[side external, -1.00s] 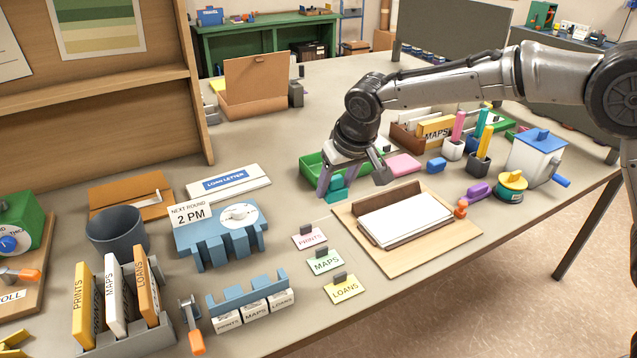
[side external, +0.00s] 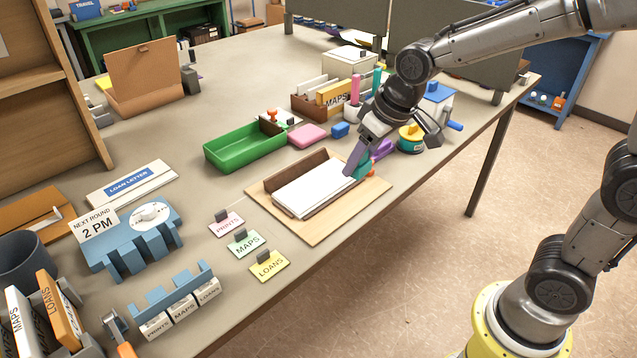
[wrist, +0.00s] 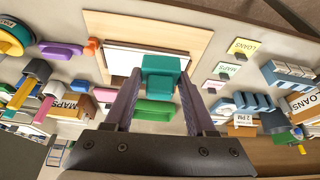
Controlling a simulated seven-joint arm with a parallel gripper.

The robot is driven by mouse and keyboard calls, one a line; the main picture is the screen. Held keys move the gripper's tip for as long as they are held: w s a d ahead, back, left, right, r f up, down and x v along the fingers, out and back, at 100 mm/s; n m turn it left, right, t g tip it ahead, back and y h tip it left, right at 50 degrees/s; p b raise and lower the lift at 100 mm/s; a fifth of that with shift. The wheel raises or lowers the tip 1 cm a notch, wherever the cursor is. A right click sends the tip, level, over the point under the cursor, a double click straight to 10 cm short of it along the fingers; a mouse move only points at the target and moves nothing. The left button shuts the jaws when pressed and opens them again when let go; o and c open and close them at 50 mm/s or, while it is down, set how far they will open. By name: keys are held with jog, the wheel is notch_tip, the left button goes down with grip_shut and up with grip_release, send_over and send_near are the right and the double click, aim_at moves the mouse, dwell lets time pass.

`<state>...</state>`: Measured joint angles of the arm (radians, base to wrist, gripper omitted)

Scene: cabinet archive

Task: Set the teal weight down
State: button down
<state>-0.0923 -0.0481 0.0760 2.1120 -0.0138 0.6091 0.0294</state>
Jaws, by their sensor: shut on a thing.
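The teal weight (side external: 364,168) is held between the fingertips of my gripper (side external: 358,160), at the right end of a stack of white paper (side external: 310,190) in the side view. The paper lies in a brown holder on a light wooden board (side external: 333,219). In the wrist view the teal weight (wrist: 160,82) sits between the two fingers of my gripper (wrist: 160,88), with the paper and board beyond it. I cannot tell whether the weight touches the paper or hangs just above it.
A green tray (side external: 245,150) and a pink block (side external: 307,136) lie behind the board. A purple thing (side external: 382,149) and a teal-yellow tape-like roll (side external: 411,138) are close on the right. PRINTS, MAPS and LOANS cards (side external: 268,266) lie in front left. Bare table shows near the back.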

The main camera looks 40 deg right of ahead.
jog(key=shift+s+d+r+m, duration=0.15)
jog(key=shift+s+d+r, duration=0.1)
jog(key=shift+d, duration=0.15)
jog(key=shift+s+d+r+m, duration=0.15)
jog(key=shift+d+r, duration=0.05)
jog(key=shift+d, duration=0.2)
jog(key=shift+d+r, duration=0.25)
jog(key=shift+d, duration=0.05)
send_near(314, 181)
jog(key=shift+w+f, duration=1.1)
jog(key=shift+w, duration=0.05)
jog(key=shift+w+f, duration=0.1)
jog(key=shift+f, duration=1.45)
jog(key=shift+f, duration=0.15)
jog(key=shift+c, duration=1.1)
grip_release()
